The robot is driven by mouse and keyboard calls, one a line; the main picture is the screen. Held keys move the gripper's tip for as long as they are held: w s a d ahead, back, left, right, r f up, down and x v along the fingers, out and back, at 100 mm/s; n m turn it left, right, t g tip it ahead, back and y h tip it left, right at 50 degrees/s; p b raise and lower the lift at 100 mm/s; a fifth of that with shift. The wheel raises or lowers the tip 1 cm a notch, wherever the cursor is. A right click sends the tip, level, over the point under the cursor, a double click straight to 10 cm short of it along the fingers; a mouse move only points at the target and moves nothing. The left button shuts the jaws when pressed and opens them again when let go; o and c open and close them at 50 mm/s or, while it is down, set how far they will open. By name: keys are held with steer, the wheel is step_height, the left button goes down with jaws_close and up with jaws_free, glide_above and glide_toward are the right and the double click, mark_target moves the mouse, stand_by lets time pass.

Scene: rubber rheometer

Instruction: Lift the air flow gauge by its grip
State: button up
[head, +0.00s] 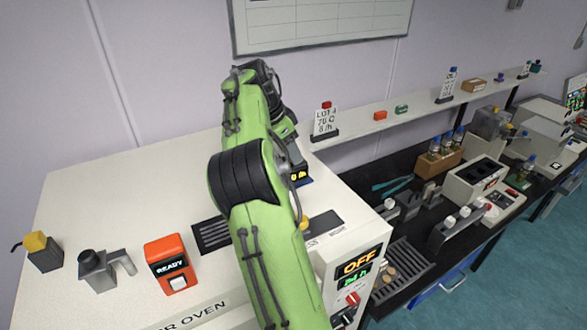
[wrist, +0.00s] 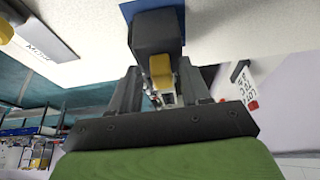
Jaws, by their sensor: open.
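What looks like the air flow gauge stands on the white oven top, mostly hidden behind my arm in the head view. Only a dark blue part with yellow marks (head: 301,176) shows there. In the wrist view it is a dark grey block (wrist: 155,33) with a yellow part (wrist: 161,72) on the side facing me, over a blue base (wrist: 128,10). My gripper (wrist: 160,75) is open, its fingers on either side of the yellow part, which I take for the grip. I cannot tell whether either finger touches it. My gripper is hidden in the head view.
On the oven top (head: 110,210) at the left stand a yellow-topped dark block (head: 43,254), a grey piece with a handle (head: 98,272) and an orange READY box (head: 172,266). A shelf (head: 365,121) with a LOT sign (head: 325,122) is at the right. A dark bench with instruments lies beyond.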

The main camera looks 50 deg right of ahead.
steer(key=shift+w, duration=0.1)
steer(key=shift+c, duration=1.1)
jaws_close()
steer(key=shift+r+p, duration=1)
steer(key=shift+r, duration=0.65)
steer(key=shift+f, duration=0.1)
